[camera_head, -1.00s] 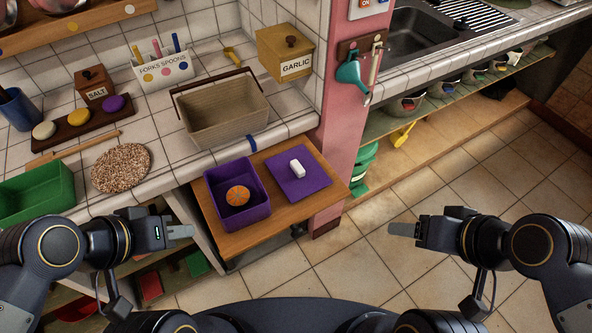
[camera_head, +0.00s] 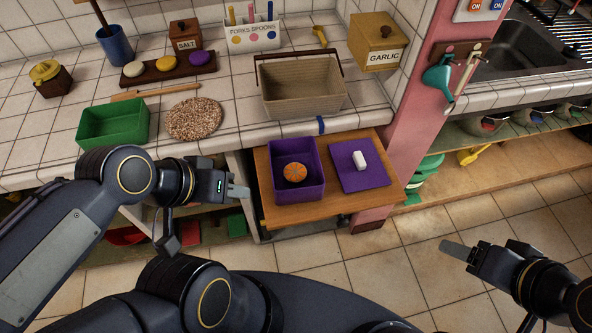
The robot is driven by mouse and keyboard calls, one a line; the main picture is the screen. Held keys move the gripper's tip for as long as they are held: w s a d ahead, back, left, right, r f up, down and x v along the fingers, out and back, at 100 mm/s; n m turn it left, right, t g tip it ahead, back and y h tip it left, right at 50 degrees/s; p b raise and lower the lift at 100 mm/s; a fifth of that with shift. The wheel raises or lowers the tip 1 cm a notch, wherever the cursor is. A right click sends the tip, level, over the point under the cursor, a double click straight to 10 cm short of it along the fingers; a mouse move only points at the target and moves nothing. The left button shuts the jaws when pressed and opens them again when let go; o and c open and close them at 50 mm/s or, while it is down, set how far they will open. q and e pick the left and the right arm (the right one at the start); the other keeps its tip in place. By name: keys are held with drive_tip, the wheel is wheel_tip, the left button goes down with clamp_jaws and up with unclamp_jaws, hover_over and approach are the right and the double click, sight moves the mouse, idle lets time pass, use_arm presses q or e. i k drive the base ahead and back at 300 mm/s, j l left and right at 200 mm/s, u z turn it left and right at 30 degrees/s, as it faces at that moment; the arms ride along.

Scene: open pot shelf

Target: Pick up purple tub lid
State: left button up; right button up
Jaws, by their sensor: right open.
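The purple tub lid (camera_head: 374,179) lies flat on the wooden pull-out board (camera_head: 330,213), with a white handle block (camera_head: 360,159) on top. The open purple tub (camera_head: 312,187) stands just left of it, holding an orange round item (camera_head: 295,172). My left gripper (camera_head: 238,190) is just left of the board, apart from the tub; its jaw opening is hard to make out. My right gripper (camera_head: 452,248) is open and empty over the floor, to the lower right of the lid.
A beige basket (camera_head: 304,94), a green bin (camera_head: 100,125) and a speckled round mat (camera_head: 194,119) are on the tiled counter. A pink post (camera_head: 412,95) stands right of the board. Floor space is clear at the lower right.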

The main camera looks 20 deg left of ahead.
sight(359, 168)
drive_tip(key=i+l+u, duration=0.15)
drive_tip(key=u, duration=0.3)
drive_tip(key=i+l+u, duration=0.1)
drive_tip(key=l+u, duration=0.4)
drive_tip(key=j, duration=0.15)
